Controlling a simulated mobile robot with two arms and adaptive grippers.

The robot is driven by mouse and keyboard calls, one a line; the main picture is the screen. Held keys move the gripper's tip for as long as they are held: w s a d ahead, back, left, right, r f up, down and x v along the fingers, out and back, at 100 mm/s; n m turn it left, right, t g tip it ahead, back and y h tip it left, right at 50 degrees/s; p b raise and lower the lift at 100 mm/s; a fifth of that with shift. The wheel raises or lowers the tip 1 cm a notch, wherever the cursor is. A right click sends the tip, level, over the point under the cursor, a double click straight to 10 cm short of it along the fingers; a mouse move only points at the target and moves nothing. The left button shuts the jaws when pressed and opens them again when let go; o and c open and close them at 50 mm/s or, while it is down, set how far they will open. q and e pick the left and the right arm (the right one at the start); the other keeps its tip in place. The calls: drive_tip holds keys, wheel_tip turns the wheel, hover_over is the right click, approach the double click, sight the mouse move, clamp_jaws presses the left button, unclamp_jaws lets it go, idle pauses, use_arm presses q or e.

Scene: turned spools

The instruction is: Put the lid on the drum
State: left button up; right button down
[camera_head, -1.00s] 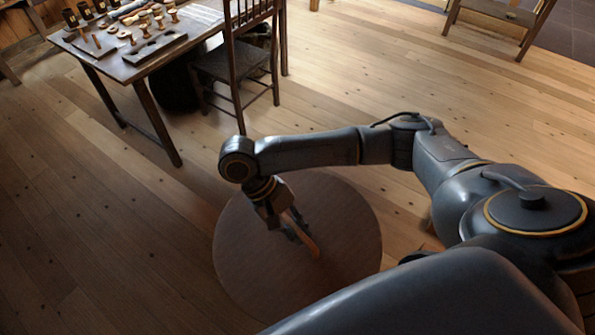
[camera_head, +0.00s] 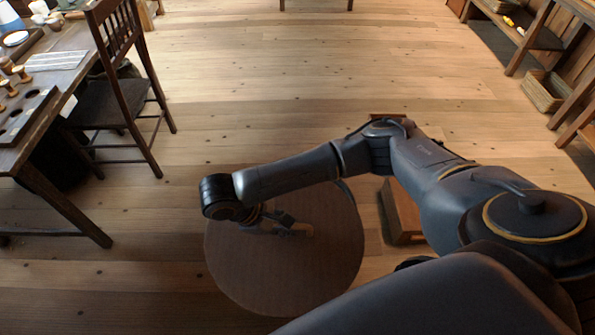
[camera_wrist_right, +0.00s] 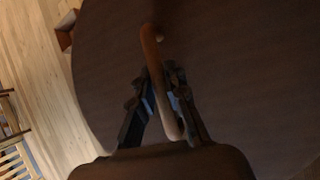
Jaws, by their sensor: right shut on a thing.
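The lid (camera_head: 290,275) is a large brown round disc with a bar handle (camera_head: 303,230) across its top. My right gripper (camera_head: 283,224) is shut on the handle, and the lid hangs below it, above the floor. In the right wrist view, the handle (camera_wrist_right: 155,75) runs between the two fingers (camera_wrist_right: 162,97), with the dark disc (camera_wrist_right: 235,60) behind it. I cannot make out the drum in either view. My left gripper is not in view.
A workbench (camera_head: 70,40) with spools and a chair (camera_head: 125,95) stand at the left. A brown wooden box (camera_head: 403,212) is on the floor just right of the lid. Shelving (camera_head: 520,40) and a basket (camera_head: 546,92) are at the far right. The floor ahead is clear.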

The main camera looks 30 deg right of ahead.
use_arm(q)
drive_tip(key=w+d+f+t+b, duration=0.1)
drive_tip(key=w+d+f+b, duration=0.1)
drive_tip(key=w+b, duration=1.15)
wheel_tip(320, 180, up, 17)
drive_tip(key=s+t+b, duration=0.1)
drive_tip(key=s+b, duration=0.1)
drive_tip(key=b, duration=0.5)
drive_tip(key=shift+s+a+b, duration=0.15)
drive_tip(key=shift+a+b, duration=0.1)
drive_tip(key=shift+b, duration=0.05)
use_arm(e)
drive_tip(key=w+d+f+n+t+y, duration=0.3)
drive_tip(key=w+d+f+n, duration=0.3)
drive_tip(key=n, duration=0.6)
drive_tip(key=w+d+f+n+t+y, duration=0.4)
drive_tip(key=w+d+f+n, duration=0.3)
drive_tip(key=f+n, duration=0.4)
drive_tip(key=shift+w+d+f+n+y, duration=0.3)
drive_tip(key=shift+n+y, duration=0.4)
drive_tip(key=shift+n, duration=0.3)
